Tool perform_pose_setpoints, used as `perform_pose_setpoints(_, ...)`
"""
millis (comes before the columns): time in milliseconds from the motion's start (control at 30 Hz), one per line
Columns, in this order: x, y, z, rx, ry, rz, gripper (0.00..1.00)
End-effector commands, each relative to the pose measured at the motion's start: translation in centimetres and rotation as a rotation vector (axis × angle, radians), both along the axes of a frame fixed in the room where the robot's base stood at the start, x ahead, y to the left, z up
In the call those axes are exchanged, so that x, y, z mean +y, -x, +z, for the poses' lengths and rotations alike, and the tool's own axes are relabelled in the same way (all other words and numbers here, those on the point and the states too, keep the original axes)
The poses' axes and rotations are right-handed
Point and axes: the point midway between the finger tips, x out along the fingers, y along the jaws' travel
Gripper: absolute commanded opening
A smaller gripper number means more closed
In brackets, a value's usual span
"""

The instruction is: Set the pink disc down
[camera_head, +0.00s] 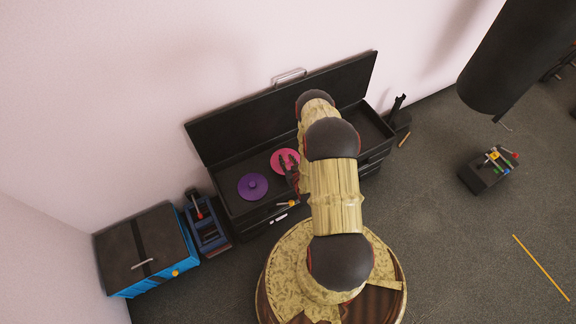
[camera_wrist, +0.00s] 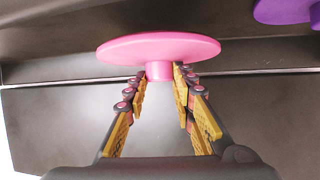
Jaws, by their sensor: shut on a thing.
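The pink disc (camera_wrist: 158,47) is a flat round plate with a short pink stub under it in the wrist view. My gripper (camera_wrist: 160,75) is shut on that stub, with a finger on each side. In the head view the pink disc (camera_head: 284,158) shows over the inside of an open black toolbox (camera_head: 235,205), and my gripper (camera_head: 288,165) is partly hidden behind my arm. I cannot tell whether the disc touches the toolbox floor. A purple disc (camera_head: 252,186) with a small knob lies in the toolbox to its left; its edge shows in the wrist view (camera_wrist: 287,10).
The toolbox's raised lid (camera_head: 250,120) stands along the wall side. A blue and black box (camera_head: 150,250) and a small blue tool holder (camera_head: 207,228) stand at the left. A black block with tools (camera_head: 488,170) lies on the floor at the right. My arm hides part of the toolbox.

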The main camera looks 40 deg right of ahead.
Motion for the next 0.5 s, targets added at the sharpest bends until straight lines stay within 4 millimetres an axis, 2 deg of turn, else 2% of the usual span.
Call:
perform_pose_setpoints(33, -0.3, -0.2, -0.7, -0.001, 0.0, 0.0, 0.0)
perform_pose_setpoints(267, -1.1, -0.7, -1.6, -0.001, 0.0, 0.001, 0.0)
perform_pose_setpoints(500, -1.3, -0.8, -4.9, 0.0, 0.0, 0.001, 0.0)
